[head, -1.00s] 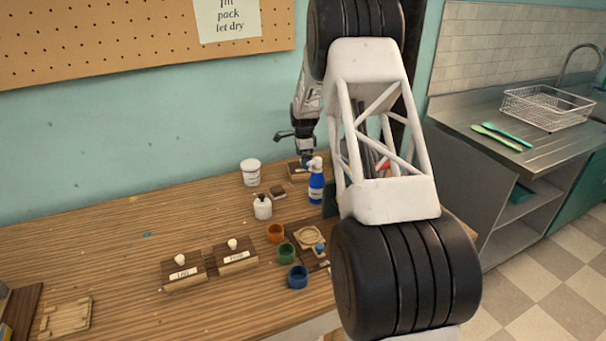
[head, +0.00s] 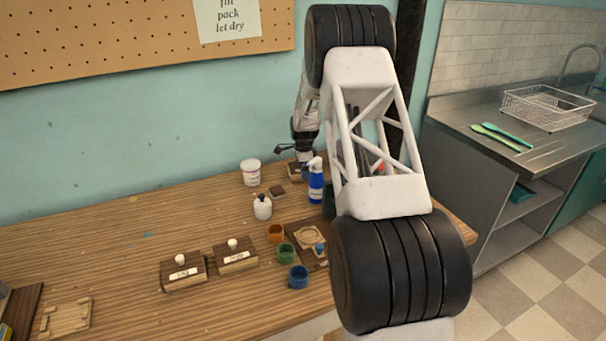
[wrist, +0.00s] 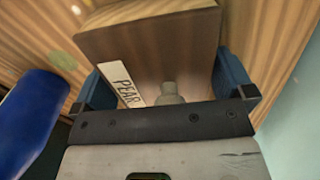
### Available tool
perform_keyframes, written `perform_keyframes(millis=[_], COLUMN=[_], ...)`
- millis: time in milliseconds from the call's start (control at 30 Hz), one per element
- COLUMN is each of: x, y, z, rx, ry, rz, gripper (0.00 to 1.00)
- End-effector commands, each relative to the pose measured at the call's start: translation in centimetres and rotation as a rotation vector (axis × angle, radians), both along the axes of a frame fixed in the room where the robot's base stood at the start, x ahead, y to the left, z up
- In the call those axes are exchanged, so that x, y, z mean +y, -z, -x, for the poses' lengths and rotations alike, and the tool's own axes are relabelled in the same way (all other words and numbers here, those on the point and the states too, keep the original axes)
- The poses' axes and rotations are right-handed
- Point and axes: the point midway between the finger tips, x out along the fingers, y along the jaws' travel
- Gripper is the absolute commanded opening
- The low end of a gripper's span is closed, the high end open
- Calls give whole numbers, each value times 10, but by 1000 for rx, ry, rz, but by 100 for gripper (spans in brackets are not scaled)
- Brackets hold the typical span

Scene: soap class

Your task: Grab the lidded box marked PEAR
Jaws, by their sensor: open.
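The lidded box marked PEAR (wrist: 150,43) fills the middle of the wrist view, with a white PEAR label (wrist: 121,84) and a pale knob (wrist: 168,93) on its lid. My gripper (wrist: 165,80) is open, with one blue finger on each side of the box; I cannot tell whether they touch it. In the head view the box (head: 292,171) is small at the back of the table, partly hidden by my gripper (head: 304,172).
A blue spray bottle (head: 316,185) stands close to the box, in front of it. A white tub (head: 251,173), a white pump bottle (head: 262,207) and a small brown block (head: 277,191) are nearby. Two knobbed, labelled boxes (head: 184,283) (head: 236,267) sit nearer the front.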

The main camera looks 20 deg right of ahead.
Motion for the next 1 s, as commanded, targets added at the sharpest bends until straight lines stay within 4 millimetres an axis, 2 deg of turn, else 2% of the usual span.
perform_keyframes(millis=[300,567,833,1000], x=[0,0,0,0], y=[0,0,-1,-9], z=[0,0,0,0], rx=[0,0,-1,-1], ry=[0,0,0,0], rz=[0,0,0,0], gripper=[100,62,61,61])
